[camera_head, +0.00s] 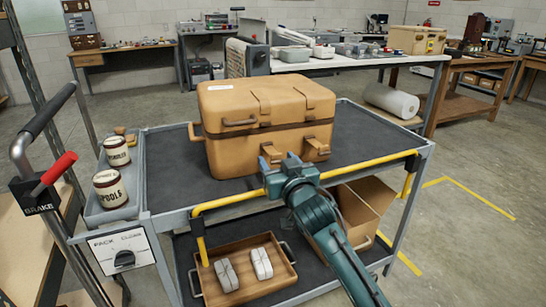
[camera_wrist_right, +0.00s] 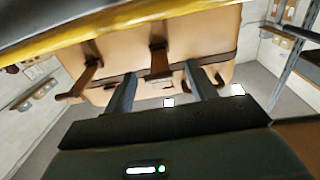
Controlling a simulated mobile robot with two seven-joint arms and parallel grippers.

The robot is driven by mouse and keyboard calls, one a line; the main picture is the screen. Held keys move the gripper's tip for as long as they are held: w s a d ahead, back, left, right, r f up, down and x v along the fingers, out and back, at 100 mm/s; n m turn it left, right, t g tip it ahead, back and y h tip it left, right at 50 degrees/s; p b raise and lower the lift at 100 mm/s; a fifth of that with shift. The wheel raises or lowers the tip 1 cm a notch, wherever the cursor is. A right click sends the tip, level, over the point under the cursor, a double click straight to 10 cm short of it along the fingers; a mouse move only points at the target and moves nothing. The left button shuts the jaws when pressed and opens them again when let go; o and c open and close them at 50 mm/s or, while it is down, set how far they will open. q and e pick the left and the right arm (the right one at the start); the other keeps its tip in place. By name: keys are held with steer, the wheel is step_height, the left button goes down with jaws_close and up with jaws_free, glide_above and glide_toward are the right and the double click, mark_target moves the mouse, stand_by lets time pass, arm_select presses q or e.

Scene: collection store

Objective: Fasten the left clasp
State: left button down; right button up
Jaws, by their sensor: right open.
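A tan hard case (camera_head: 228,150) stands shut on the cart's dark top, its lid meeting the body at a dark seam. On its front, the left clasp (camera_head: 268,153) is partly hidden behind my right gripper; the right clasp (camera_head: 318,146) sticks out below the seam. My right gripper (camera_head: 279,158) is at the case's front, near the left clasp. In the wrist view its two fingers (camera_wrist_right: 162,90) are apart, with a clasp-like strap (camera_wrist_right: 158,60) beyond and between them. I cannot tell whether they touch it, or whether the clasp is fastened. My left gripper is not in view.
A yellow rail (camera_head: 375,162) runs along the cart's front edge, below my right wrist. Two labelled jars (camera_head: 111,187) stand in the left side tray. A wooden tray (camera_head: 247,291) with two pale items and an open cardboard box (camera_head: 365,207) are on the lower shelf.

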mark_target(277, 160)
steer(key=shift+x, duration=2)
